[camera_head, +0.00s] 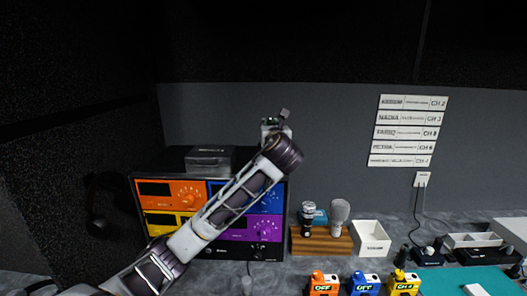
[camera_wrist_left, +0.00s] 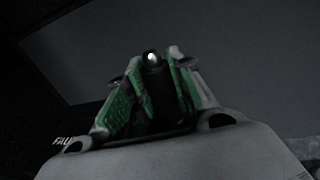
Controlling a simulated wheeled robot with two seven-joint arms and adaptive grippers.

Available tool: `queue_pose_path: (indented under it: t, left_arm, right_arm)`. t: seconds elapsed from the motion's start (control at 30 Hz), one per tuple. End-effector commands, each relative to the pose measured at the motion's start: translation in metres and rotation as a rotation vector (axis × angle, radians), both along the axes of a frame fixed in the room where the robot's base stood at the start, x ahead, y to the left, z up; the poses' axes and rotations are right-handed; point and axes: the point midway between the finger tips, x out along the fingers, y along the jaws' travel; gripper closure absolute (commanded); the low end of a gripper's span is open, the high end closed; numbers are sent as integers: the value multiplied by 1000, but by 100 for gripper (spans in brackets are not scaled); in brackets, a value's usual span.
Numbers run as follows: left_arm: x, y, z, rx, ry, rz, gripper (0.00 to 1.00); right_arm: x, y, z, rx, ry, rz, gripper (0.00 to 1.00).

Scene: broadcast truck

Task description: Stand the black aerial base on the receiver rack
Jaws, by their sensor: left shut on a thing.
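The receiver rack (camera_head: 145,222) stands at the back left, a black cabinet with orange, blue, yellow and purple front units. My left arm crosses in front of it. My left gripper (camera_head: 284,114) is raised above the rack's right end, small and partly hidden by my wrist. In the left wrist view, the green-padded fingers of the gripper (camera_wrist_left: 157,70) are shut on a dark thing, likely the black aerial base (camera_wrist_left: 153,69), with a bright spot at its tip. Its lower part is hidden between the fingers, and I cannot tell it apart in the head view. My right gripper is not in view.
A grey case (camera_head: 208,157) sits on the rack top. To the right are a wooden stand (camera_head: 322,243) with microphones, a white box (camera_head: 371,239) and orange, blue and yellow packs (camera_head: 364,284) in front. The grey wall is behind.

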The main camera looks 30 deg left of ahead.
Motion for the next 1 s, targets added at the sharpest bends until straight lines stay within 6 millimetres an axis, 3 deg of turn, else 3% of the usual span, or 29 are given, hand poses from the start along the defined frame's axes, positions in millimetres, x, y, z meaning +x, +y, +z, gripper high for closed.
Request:
queue_pose_path:
  t: [0.3,0.77,1.0]
  left_arm:
    - [0,0,-29,0,-2,0,100]
    - [0,0,-33,0,-2,0,100]
    - [0,0,-48,1,0,0,100]
  right_arm:
    - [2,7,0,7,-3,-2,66]
    - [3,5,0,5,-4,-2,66]
    - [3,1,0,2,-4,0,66]
